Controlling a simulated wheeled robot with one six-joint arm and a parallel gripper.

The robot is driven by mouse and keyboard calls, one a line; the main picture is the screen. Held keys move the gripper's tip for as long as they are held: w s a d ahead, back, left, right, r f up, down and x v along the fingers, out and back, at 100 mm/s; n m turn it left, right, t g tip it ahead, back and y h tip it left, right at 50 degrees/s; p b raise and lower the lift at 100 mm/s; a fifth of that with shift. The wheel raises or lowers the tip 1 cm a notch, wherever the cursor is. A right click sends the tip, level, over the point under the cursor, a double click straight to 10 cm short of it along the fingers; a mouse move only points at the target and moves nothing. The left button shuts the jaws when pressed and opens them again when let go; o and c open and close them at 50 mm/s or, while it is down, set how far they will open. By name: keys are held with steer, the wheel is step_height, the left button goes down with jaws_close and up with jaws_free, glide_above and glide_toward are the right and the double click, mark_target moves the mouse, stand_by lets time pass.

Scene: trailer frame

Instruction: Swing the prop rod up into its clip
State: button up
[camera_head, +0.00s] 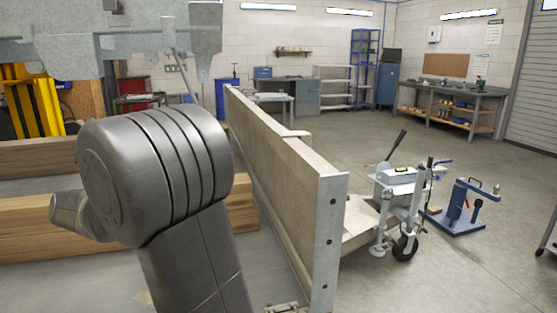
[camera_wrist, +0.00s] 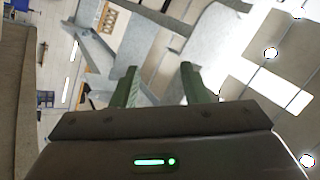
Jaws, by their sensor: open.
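My gripper (camera_wrist: 158,67) shows in the wrist view with its two green fingers apart and nothing between them. Grey metal framework (camera_wrist: 150,40) lies beyond the fingertips, with no visible contact. In the head view a thin grey rod (camera_head: 181,68) slants down below the galvanized metal structure (camera_head: 150,30) at upper left; it may be the prop rod, but I cannot be sure. I cannot make out the clip. My gripper is not visible in the head view, where my dark arm fills the lower left.
A long beige trailer side rail (camera_head: 285,165) runs beside my arm on the right. Wooden beams (camera_head: 30,232) lie at left, with a yellow jack-like item (camera_head: 38,105) behind. A trailer jack with wheel (camera_head: 402,190) and a blue stand (camera_head: 460,208) are at right. Open floor lies beyond.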

steer(key=p+x, duration=0.2)
steer(key=x, duration=1)
steer(key=w+d+f+n+g+y+p, duration=0.1)
steer(key=d+f+n+g+p, duration=0.3)
steer(key=d, duration=0.4)
steer(key=w+d+f+n+g+y+p, duration=0.2)
steer(key=w+d+f+n+g+p, duration=0.1)
steer(key=d+f+n, duration=0.3)
steer(key=shift+d+n+g+p, duration=0.45)
steer(key=shift+d+n, duration=0.6)
steer(key=shift+n, duration=0.65)
steer(key=shift+w+f, duration=0.1)
steer(key=shift+w, duration=0.05)
steer(key=shift+d, duration=0.1)
